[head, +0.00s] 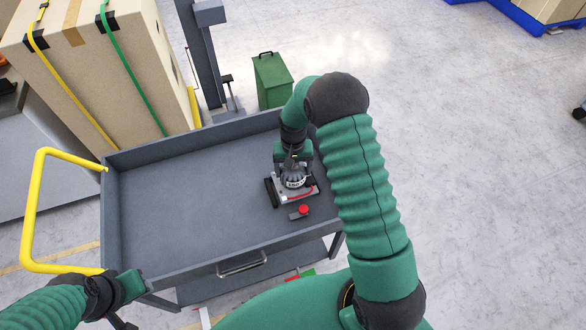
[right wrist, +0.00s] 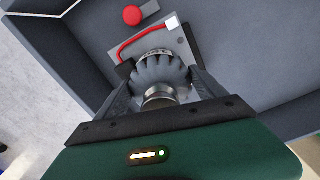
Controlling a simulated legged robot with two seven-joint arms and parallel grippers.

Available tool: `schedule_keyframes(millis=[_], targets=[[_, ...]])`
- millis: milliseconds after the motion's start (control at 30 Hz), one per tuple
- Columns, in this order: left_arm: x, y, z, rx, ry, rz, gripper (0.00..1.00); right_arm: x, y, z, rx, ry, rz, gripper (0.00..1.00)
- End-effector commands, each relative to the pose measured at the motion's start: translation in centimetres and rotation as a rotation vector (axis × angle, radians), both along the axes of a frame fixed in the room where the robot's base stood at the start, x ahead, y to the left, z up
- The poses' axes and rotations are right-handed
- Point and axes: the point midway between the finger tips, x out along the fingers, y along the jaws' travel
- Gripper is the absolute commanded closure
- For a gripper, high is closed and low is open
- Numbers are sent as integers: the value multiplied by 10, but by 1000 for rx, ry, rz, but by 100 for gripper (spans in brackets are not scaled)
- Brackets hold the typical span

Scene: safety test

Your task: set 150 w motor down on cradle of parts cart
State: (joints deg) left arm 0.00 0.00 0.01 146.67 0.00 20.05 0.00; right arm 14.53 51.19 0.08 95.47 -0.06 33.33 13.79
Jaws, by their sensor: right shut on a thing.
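The motor (head: 293,181) is a ribbed grey cylinder with a pale label; it also shows in the right wrist view (right wrist: 160,72). My right gripper (head: 292,163) is shut on it from above, with one finger on each side in the right wrist view (right wrist: 160,85). The motor is upright over the cradle (head: 308,193), a light grey plate with dark side bars and a red cable. I cannot tell whether it touches the plate. The parts cart (head: 180,190) is a dark grey tray cart. My left gripper (head: 122,322) is at the bottom left, partly cut off.
A red button on a grey box (head: 302,210) sits just in front of the cradle. The cart's raised rim surrounds the tray, whose left part is bare.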

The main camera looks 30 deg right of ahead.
Motion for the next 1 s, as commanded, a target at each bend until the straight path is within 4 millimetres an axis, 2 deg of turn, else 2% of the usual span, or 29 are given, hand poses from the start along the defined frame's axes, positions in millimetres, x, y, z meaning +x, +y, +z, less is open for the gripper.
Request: schedule_keyframes(millis=[700, 1000], targets=[[0, 0, -31, 0, 0, 0, 64, 1, 0, -36, -1, -4, -1, 93], [0, 0, -37, 0, 0, 0, 64, 1, 0, -50, -1, -4, 0, 93]])
